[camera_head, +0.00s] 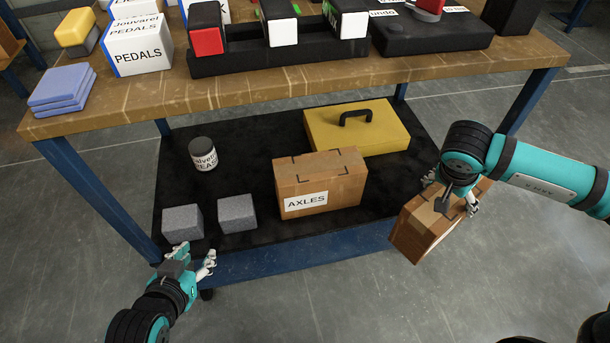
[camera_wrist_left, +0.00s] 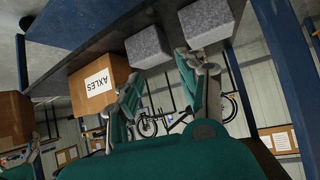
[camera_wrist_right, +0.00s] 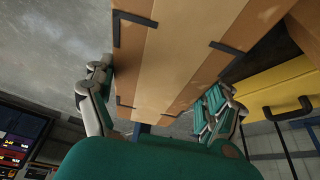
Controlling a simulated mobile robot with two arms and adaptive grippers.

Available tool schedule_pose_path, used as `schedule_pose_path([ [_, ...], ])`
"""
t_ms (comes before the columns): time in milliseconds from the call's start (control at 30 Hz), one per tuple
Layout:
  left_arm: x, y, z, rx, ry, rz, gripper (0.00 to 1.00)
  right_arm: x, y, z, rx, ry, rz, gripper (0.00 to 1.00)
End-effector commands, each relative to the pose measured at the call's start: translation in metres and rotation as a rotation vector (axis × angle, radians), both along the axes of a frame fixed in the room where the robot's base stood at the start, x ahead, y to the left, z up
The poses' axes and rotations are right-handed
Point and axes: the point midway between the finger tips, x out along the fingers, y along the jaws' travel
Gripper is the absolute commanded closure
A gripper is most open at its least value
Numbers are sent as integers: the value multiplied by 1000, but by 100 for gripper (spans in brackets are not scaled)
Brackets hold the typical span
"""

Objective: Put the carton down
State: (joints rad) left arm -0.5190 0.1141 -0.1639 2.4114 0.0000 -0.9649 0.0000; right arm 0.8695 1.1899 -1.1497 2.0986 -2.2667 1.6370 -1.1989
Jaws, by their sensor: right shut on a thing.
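A brown cardboard carton (camera_head: 417,230) is held by my right gripper (camera_head: 453,200), just off the right front of the bench's lower shelf. It hangs tilted in the head view, and its taped face (camera_wrist_right: 180,55) fills the middle of the right wrist view between the two fingers. My right gripper is shut on it. My left gripper (camera_head: 197,262) is open and empty in front of the shelf's left front edge, near the grey foam blocks. Its parted fingers also show in the left wrist view (camera_wrist_left: 160,90).
The black lower shelf (camera_head: 275,225) holds an AXLES carton (camera_head: 335,183), a yellow case (camera_head: 370,130), a jar (camera_head: 203,154) and two grey blocks (camera_head: 237,213). Bare shelf lies right of the AXLES carton. The wooden benchtop (camera_head: 200,95) overhangs, with blue legs (camera_head: 525,100) at its corners.

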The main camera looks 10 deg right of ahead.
Motion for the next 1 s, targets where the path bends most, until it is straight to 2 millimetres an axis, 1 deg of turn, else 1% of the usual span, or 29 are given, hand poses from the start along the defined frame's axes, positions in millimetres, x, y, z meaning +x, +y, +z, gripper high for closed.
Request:
schedule_pose_path([
  [133, -2, 0, 9, -4, -20, 0, 60, 2, -5, -2, -2, -9, -30, 72],
  [333, -2, 0, 13, -5, -25, 0, 60, 3, -5, -1, -1, -9, -34, 72],
  [467, 2, -2, 16, -11, -55, -3, 60, 15, -4, -2, 1, -11, -33, 72],
  [567, 8, -4, 22, -23, -102, -6, 60, 34, -2, -2, 2, -13, -34, 72],
  [767, 25, -12, 44, -58, -250, -17, 60, 76, 2, -2, 2, -12, -34, 72],
  [1000, 42, -22, 81, -112, -472, -31, 60, 127, 6, -2, 2, -12, -33, 72],
])
